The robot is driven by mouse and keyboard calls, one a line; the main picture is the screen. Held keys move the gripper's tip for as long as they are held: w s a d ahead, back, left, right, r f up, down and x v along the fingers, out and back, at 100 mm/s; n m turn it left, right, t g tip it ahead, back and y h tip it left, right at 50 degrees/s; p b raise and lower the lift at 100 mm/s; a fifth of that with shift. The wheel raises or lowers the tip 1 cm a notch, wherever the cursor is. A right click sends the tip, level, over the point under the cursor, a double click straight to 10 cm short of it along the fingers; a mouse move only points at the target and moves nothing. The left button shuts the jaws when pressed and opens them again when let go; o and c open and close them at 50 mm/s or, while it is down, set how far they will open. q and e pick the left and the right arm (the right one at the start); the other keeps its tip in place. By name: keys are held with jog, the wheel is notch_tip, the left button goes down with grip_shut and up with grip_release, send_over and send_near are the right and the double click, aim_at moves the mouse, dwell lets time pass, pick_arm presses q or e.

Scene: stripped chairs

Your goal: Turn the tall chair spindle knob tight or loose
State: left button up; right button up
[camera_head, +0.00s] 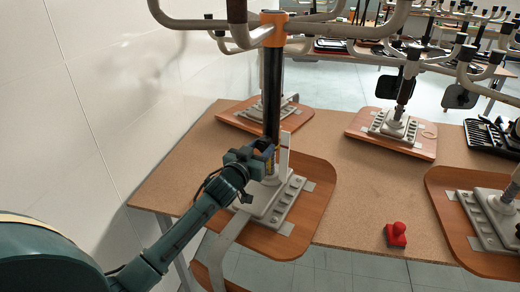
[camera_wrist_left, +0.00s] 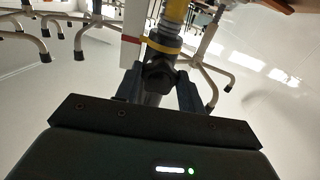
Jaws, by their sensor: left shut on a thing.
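The tall chair spindle (camera_head: 272,92) is a dark upright column with an orange hub on top. It rises from a grey plate bolted to an upturned wooden seat (camera_head: 318,200) on the bench. My left gripper (camera_head: 262,154) is at the lower part of the spindle. In the left wrist view the dark knob (camera_wrist_left: 160,74) sits between the two fingers of my left gripper (camera_wrist_left: 159,88), which is shut on it. A yellow collar (camera_wrist_left: 163,46) is just above the knob. The knob's tightness cannot be seen. My right gripper is out of view.
A white wall (camera_head: 90,90) stands close on the left. Other upturned seats (camera_head: 365,134) with spindles stand on the bench (camera_head: 350,208). A red object (camera_head: 396,234) sits near the front edge. Grey curved chair legs (camera_head: 200,20) spread overhead.

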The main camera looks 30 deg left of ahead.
pick_arm(q)
jog(key=c, duration=0.4)
jog(key=shift+o, duration=0.2)
jog(key=shift+m, duration=0.4)
jog(key=m+p, duration=0.1)
jog(key=m, duration=0.3)
jog(key=shift+a+m, duration=0.1)
jog(key=shift+m, duration=0.3)
jog(key=m, duration=0.5)
jog(key=shift+p, duration=0.35)
jog(key=m, duration=0.6)
jog(key=shift+r+m, duration=0.15)
jog(key=shift+m, duration=0.25)
jog(key=m, duration=0.5)
jog(key=shift+p, duration=0.35)
jog(key=shift+m, duration=0.3)
